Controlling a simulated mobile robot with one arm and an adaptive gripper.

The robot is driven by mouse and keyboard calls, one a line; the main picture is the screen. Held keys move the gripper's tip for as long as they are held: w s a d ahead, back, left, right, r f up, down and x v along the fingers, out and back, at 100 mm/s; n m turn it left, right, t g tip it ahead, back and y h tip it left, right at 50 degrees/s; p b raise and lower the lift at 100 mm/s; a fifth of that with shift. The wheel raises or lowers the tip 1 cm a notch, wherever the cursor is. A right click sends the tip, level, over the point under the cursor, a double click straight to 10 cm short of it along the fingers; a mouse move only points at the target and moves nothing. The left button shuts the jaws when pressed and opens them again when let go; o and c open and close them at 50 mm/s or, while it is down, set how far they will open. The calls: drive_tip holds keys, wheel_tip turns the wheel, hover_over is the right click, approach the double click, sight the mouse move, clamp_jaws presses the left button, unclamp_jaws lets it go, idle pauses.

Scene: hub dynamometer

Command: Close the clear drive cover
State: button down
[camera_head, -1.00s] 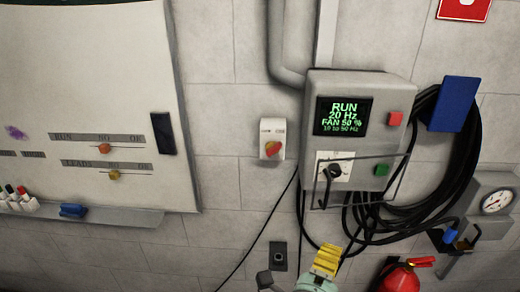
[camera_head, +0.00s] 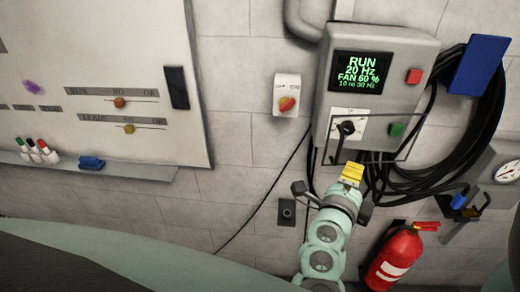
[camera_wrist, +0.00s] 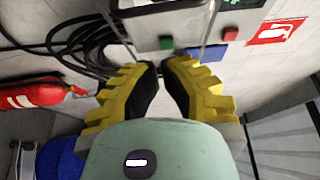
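The clear drive cover (camera_head: 409,152) shows as a thin see-through outline standing out from the lower front of the grey drive box (camera_head: 423,62), around and below the black knob (camera_head: 346,128). A dark handle-like bar hangs at its left side. My gripper (camera_head: 352,172) is just below the cover's lower edge in the head view; I cannot tell whether they touch. In the wrist view the yellow fingers (camera_wrist: 160,66) almost meet at their tips, with nothing seen between them. Clear edges show beyond the tips, under the drive box (camera_wrist: 185,22).
Black cables (camera_head: 478,112) hang right of the box, with a blue block (camera_head: 480,64) over them. A red extinguisher (camera_head: 396,257) stands low right of my arm. A small isolator switch (camera_head: 287,95) and a whiteboard (camera_head: 95,55) are on the left wall.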

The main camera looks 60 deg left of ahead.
sight(331, 150)
drive_tip(key=shift+w+a+p, duration=0.1)
drive_tip(key=shift+w+a, duration=0.2)
drive_tip(key=shift+a, duration=0.35)
drive_tip(key=shift+w+a+p, duration=0.1)
drive_tip(key=shift+w+a, duration=0.25)
drive_tip(key=shift+a, duration=0.35)
drive_tip(key=shift+w+a+p, duration=0.1)
drive_tip(key=shift+w+a, duration=0.2)
drive_tip(key=shift+a, duration=0.35)
drive_tip(key=shift+f, duration=0.1)
drive_tip(key=a+h+b, duration=0.1)
drive_tip(key=a+m+h+b, duration=0.1)
drive_tip(key=w+a+t+b, duration=0.1)
drive_tip(key=a+b, duration=0.1)
drive_tip(key=shift+f+m+h, duration=0.25)
drive_tip(key=shift+m+h, duration=0.15)
drive_tip(key=shift+a+r+h+b, duration=0.25)
drive_tip(key=shift+a+h+b, duration=0.05)
drive_tip(key=shift+a, duration=0.1)
drive_tip(key=shift+m, duration=0.3)
drive_tip(key=shift+d, duration=0.1)
